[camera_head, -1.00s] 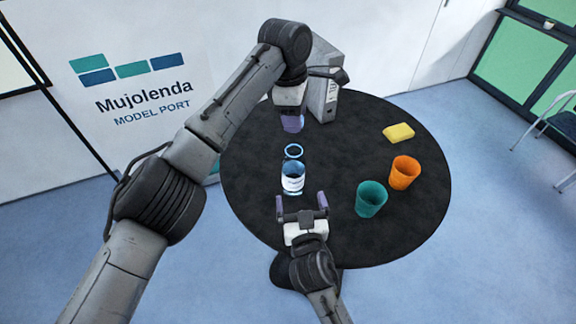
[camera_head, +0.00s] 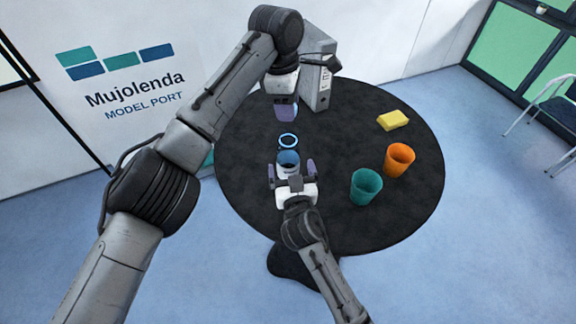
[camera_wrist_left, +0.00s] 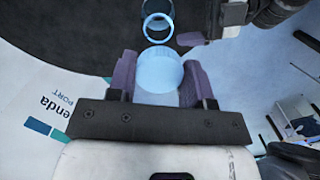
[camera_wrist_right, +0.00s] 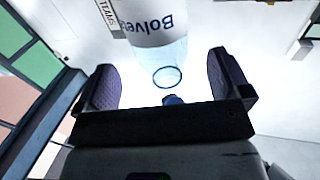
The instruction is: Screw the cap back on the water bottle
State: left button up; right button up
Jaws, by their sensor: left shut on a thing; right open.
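The clear water bottle (camera_head: 289,158) stands upright on the round black table, its open mouth a blue ring. Its printed label (camera_wrist_right: 155,24) and the ring show in the right wrist view. My left gripper (camera_head: 286,110) is above and behind the mouth. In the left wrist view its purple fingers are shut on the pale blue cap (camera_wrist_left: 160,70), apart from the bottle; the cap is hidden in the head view. My right gripper (camera_head: 291,170) is open on the bottle's near side, partly hiding its lower body. I cannot tell whether its fingers touch the bottle.
The black table (camera_head: 340,225) also holds a teal cup (camera_head: 366,188), an orange cup (camera_head: 399,160) and a yellow block (camera_head: 393,120) on the right. A grey binder (camera_head: 318,85) stands at the back, close to my left gripper. The table's front right is clear.

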jog(key=shift+w+a, duration=0.25)
jog(key=shift+w, duration=1.15)
jog(key=shift+w+a, duration=0.2)
jog(key=shift+w, duration=1.2)
jog(key=c, duration=1.3)
pick_arm(q)
jog(key=shift+d+f, duration=0.15)
jog(key=shift+f, duration=2.45)
pick_arm(e)
jog(key=shift+c, duration=0.2)
